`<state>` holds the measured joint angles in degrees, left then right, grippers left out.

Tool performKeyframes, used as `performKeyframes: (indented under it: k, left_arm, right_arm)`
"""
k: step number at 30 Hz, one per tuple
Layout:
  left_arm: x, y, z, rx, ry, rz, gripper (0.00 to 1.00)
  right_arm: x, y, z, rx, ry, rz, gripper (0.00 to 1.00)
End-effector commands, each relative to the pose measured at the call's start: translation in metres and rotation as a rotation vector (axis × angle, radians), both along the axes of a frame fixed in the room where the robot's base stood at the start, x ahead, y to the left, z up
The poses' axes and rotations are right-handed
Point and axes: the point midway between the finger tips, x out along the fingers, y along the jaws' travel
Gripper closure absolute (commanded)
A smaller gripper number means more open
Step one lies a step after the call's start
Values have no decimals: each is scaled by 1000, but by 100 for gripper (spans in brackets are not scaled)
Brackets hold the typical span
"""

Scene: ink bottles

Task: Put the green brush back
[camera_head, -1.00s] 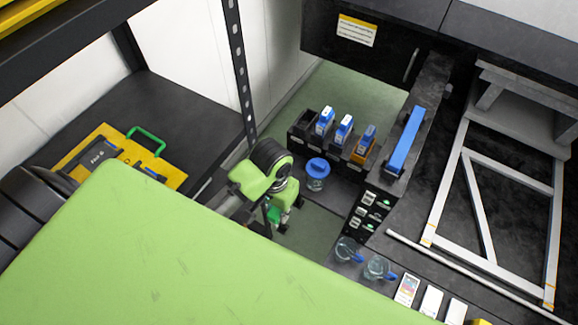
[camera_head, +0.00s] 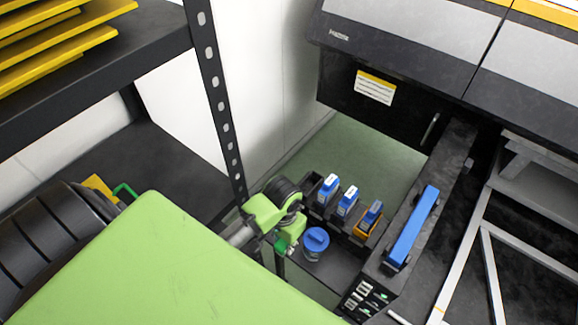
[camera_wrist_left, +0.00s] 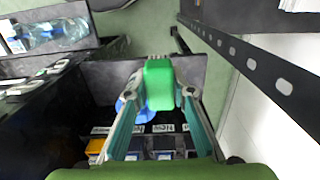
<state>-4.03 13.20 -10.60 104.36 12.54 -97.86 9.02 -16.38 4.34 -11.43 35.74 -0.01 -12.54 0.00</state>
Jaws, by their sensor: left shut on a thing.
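The green brush (camera_wrist_left: 158,84) sits between the teal fingers of my left gripper (camera_wrist_left: 155,98) in the left wrist view. The fingers are shut on it. In the head view my left gripper (camera_head: 283,243) is left of a jar with a blue lid (camera_head: 316,241), close to the slotted holder. The brush's bright green shows only as a small patch there. In the wrist view the blue lid (camera_wrist_left: 134,108) is partly hidden behind the brush. My right gripper is not in view.
Blue-capped ink bottles (camera_head: 346,200) stand in the dark slotted holder (camera_head: 362,234). A long blue bar (camera_head: 411,228) lies on the dark ledge to the right. A perforated shelf post (camera_head: 217,104) rises left of my gripper. A yellow case (camera_head: 99,187) is mostly hidden at left.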

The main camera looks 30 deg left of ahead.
Motion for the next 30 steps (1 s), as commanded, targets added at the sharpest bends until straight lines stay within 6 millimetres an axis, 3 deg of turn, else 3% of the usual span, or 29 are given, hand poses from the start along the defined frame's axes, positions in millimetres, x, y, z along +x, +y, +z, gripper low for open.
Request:
performKeyframes:
  k: [7,13,19,26,30]
  left_arm:
    - [49,29,-23,1,0,2,100]
    - [71,42,-55,0,2,1,100]
    - [83,49,-73,0,1,0,100]
    - [92,55,-86,0,1,1,100]
    - [91,54,-107,-1,2,0,100]
  right_arm:
    - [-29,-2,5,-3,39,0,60]
    - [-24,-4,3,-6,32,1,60]
    - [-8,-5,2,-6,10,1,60]
    - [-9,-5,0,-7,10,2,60]
    - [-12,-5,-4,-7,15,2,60]
